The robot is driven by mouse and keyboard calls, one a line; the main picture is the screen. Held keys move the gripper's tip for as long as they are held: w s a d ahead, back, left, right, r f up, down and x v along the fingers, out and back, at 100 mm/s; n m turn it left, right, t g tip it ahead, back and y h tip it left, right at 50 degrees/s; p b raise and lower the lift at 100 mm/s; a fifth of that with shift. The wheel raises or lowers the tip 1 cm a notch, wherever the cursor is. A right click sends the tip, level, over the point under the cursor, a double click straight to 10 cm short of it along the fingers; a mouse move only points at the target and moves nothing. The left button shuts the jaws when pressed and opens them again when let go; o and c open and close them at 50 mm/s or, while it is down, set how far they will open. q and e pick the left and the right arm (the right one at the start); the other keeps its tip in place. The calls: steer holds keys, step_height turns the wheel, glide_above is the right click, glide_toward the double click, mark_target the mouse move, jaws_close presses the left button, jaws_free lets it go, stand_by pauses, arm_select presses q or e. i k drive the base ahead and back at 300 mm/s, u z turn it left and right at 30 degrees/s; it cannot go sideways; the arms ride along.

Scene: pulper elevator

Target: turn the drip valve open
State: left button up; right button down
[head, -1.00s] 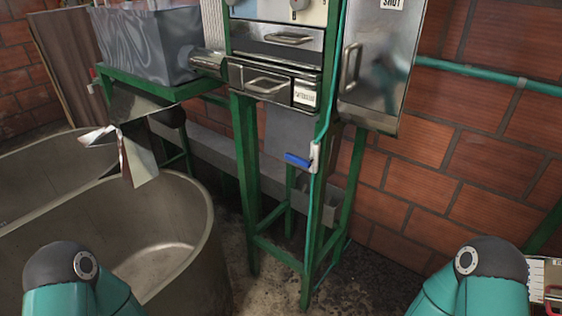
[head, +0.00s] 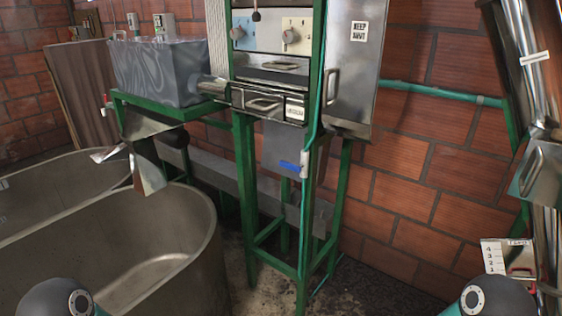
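A small valve with a blue lever (head: 290,166) sits on the thin green pipe at the front right leg of the green stand. It looks like the drip valve, but I see no label on it. Its lever points left, about level, across the pipe, and its pale body (head: 304,164) is on the pipe. Neither of my grippers is in view. Only rounded joints of my arms show at the bottom left and bottom right edges, well apart from the valve.
Metal tanks (head: 205,235) fill the lower left. The green stand (head: 248,205) carries drawers (head: 270,104) and a panel with knobs. A metal door (head: 352,75) is at its right. Metal machinery (head: 545,170) stands at the right edge. Floor in front of the stand is clear.

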mark_target(287, 165)
steer(key=z, duration=0.15)
steer(key=i, duration=0.9)
steer(key=u, duration=0.1)
